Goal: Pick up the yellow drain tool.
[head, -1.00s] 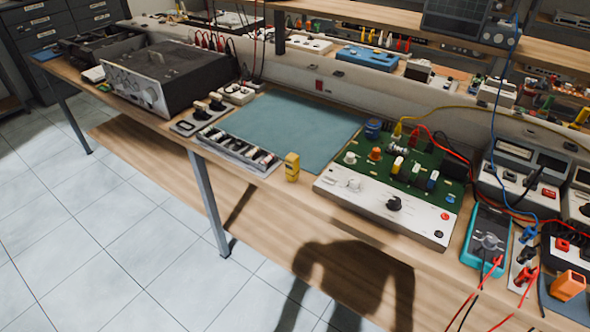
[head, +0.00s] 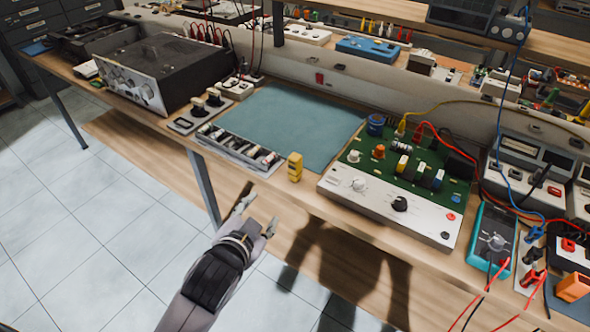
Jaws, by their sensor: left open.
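A small upright yellow block-like object (head: 295,167), which looks like the yellow drain tool, stands at the front edge of the workbench, between the tray of small parts and the green circuit board unit. My left gripper (head: 258,210) is in the head view, below and left of the yellow object, in front of the bench edge. Its two fingers are spread apart with nothing between them, and it is not touching the yellow object. My right gripper is not in view.
The parts tray (head: 238,150) lies left of the yellow object. A teal mat (head: 300,120) behind it is bare. The circuit board unit (head: 395,205) stands close on the right. A blue multimeter (head: 492,245) with leads lies farther right. Tiled floor is open in front.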

